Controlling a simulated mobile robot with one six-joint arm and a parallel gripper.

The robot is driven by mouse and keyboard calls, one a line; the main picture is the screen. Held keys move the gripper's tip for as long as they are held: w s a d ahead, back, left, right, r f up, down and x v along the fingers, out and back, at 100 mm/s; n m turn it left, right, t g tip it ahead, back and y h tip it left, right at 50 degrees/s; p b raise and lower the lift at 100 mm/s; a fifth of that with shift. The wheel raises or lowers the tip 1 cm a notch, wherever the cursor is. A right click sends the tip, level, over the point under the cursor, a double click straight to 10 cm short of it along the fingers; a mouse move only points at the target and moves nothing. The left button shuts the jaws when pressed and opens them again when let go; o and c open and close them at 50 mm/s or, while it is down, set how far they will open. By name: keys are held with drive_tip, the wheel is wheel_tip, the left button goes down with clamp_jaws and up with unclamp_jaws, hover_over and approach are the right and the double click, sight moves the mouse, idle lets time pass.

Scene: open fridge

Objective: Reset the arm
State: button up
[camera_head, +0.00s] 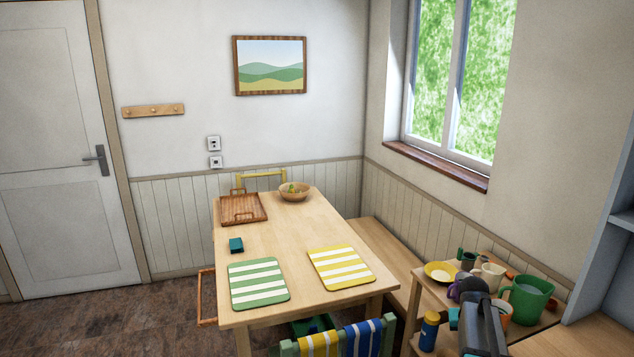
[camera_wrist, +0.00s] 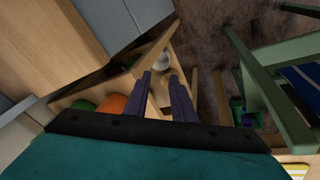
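In the wrist view, my gripper (camera_wrist: 161,76) has two dark purple fingers standing apart, with a visible gap between them. Nothing is held between the fingers. Its teal body fills the bottom of that view. In the head view, my grey arm (camera_head: 482,325) reaches up at the lower right, in front of the small wooden shelf. The fingers cannot be made out clearly there.
The wooden shelf (camera_head: 545,318) at the lower right holds an orange cup, a green jug (camera_head: 529,299), a yellow plate (camera_head: 441,272) and a blue bottle (camera_head: 429,331). The dining table (camera_head: 305,232) stands left. A green chair (camera_wrist: 262,85) is close right in the wrist view.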

drive_tip(key=s+a+f+n+g+y+b, duration=0.1)
drive_tip(key=s+a+f+g, duration=0.1)
drive_tip(key=s+a+f, duration=0.85)
drive_tip(key=s+a+f+n+g+y, duration=0.15)
drive_tip(key=s+a+f, duration=0.5)
drive_tip(key=f, duration=0.65)
drive_tip(key=s+a+f+g, duration=0.1)
drive_tip(key=s+a+f, duration=0.2)
drive_tip(key=s, duration=0.4)
drive_tip(key=s+a+f+g, duration=0.2)
drive_tip(key=s+a+f, duration=0.2)
drive_tip(key=s+a, duration=0.2)
drive_tip(key=s+a+f+g+b, duration=0.1)
drive_tip(key=s+a+f, duration=0.3)
drive_tip(key=s, duration=0.6)
drive_tip(key=shift+s+a+n+y, duration=0.15)
drive_tip(key=shift+n+y, duration=0.2)
drive_tip(key=shift+f, duration=0.1)
